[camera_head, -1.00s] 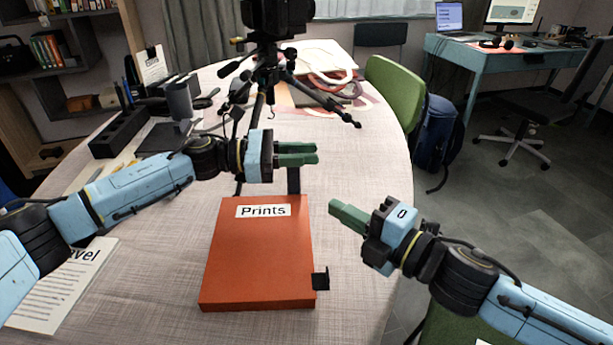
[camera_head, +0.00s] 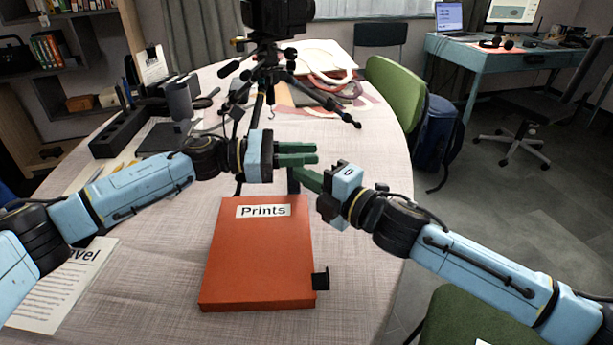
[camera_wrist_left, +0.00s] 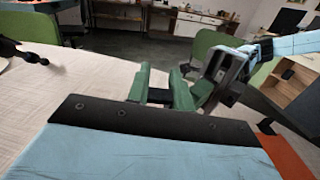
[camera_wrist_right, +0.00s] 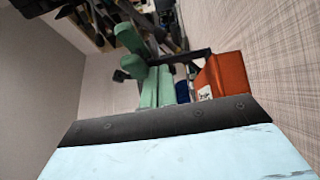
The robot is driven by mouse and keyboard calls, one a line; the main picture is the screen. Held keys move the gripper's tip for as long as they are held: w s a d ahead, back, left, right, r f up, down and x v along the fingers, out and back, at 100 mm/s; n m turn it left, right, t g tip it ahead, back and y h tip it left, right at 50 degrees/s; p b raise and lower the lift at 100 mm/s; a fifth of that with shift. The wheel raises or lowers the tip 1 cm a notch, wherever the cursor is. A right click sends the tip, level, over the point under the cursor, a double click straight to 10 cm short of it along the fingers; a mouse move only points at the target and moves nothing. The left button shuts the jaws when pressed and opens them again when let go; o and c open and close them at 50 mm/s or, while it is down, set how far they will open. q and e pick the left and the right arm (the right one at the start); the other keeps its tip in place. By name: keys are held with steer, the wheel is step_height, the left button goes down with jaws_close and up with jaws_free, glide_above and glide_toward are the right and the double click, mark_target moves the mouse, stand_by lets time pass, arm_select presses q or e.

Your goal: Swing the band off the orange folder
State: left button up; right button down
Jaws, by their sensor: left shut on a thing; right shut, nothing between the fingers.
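The orange folder (camera_head: 258,255), with a white "Prints" label, lies flat on the table. A dark upright piece (camera_head: 293,186), which looks like the band, stands by its far right corner, above the folder's far edge. My left gripper (camera_head: 314,154) is shut at the top of this piece. A dark bit also shows between its green fingers in the left wrist view (camera_wrist_left: 158,96). My right gripper (camera_head: 299,173) is shut and empty, its fingertips close to the left gripper and in front of the dark piece; I cannot tell whether they touch it.
A small black catch (camera_head: 320,278) sticks out at the folder's right edge. A tripod with a camera (camera_head: 270,70) stands behind the grippers. A printed sheet (camera_head: 62,285) lies to the left. The table right of the folder is clear.

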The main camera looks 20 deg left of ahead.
arm_select(q)
steer(key=shift+f, duration=0.1)
steer(key=shift+s+d, duration=0.1)
steer(key=shift+d, duration=0.05)
stand_by(0.3)
steer(key=shift+o, duration=0.2)
steer(key=shift+s, duration=0.1)
steer(key=o, duration=0.7)
steer(key=shift+d, duration=0.1)
